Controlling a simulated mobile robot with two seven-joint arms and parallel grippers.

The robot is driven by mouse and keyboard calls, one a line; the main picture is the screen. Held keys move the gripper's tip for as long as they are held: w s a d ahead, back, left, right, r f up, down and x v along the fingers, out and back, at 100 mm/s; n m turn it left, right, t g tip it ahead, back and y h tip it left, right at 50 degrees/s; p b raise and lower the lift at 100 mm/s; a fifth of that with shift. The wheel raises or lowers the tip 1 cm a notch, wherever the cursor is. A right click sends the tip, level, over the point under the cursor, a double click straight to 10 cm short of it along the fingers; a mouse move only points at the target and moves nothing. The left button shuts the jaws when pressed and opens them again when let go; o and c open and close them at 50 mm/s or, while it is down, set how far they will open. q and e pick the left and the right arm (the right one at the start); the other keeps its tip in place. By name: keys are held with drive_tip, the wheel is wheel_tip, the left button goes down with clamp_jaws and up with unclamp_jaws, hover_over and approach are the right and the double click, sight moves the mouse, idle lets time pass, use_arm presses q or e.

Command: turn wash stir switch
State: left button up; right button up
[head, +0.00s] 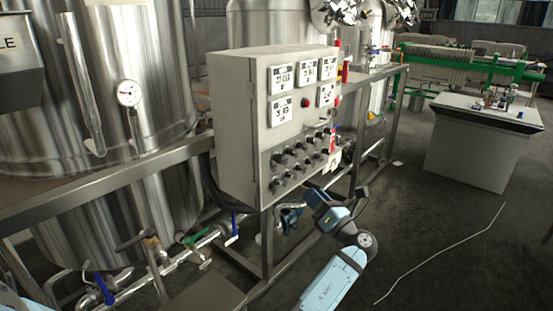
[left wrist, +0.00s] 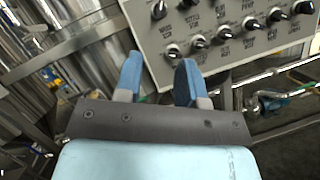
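The grey control panel (head: 235,130) stands in the middle of the head view. Its lower front carries rows of black rotary switches (head: 283,160). In the left wrist view a row of these black switches (left wrist: 200,42) runs across the upper right, each with a small printed label. The labels are too small to read surely, so I cannot tell which one is the wash stir switch. My left gripper (head: 318,200) is just below the panel's lower right part. In the left wrist view its two blue fingers (left wrist: 159,72) are apart with nothing between them. My right gripper is not in view.
Steel tanks (head: 110,90) stand behind a metal frame (head: 110,185). Pipes with a blue-handled valve (head: 232,228) run below the panel.

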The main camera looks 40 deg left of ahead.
sight(282, 160)
use_arm(q)
drive_tip(key=b+x, duration=0.1)
drive_tip(key=x, duration=1.2)
drive_tip(key=shift+w+a+r, duration=0.2)
drive_tip(key=shift+a+r, duration=0.05)
drive_tip(key=shift+a, duration=0.05)
drive_tip(key=shift+c, duration=0.2)
clamp_jaws()
